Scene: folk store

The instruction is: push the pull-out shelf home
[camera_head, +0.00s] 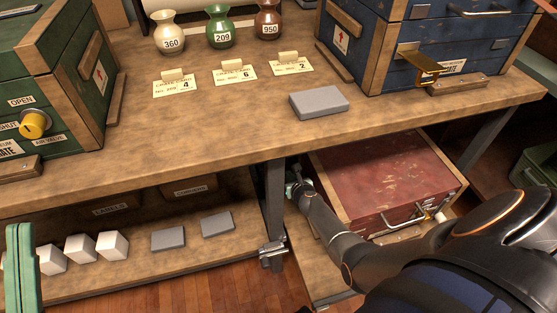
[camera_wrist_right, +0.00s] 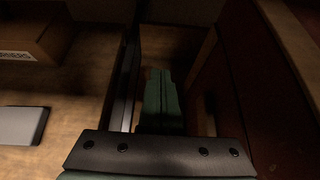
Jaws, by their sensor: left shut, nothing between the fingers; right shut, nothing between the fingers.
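The pull-out shelf (camera_head: 312,268) is a light wooden board low at the right, under the table. Its front part sticks out past the table edge, and a red case (camera_head: 380,175) with wooden edges rests on it. My right arm crosses over the shelf's front, hiding part of it. My right gripper (camera_head: 296,180) is under the table edge, in the gap between the table leg and the case's left side. Its green fingers (camera_wrist_right: 164,100) are shut and empty in the right wrist view; contact with the case cannot be told. My left gripper (camera_head: 22,270) is shut at the lower left.
A metal table leg (camera_head: 274,200) with a bracket stands just left of the shelf. The lower left shelf (camera_head: 190,262) holds white cubes and grey blocks. The tabletop (camera_head: 230,125) carries vases, cards, a grey block (camera_head: 319,102), a green crate (camera_head: 50,90) and a blue chest (camera_head: 420,45).

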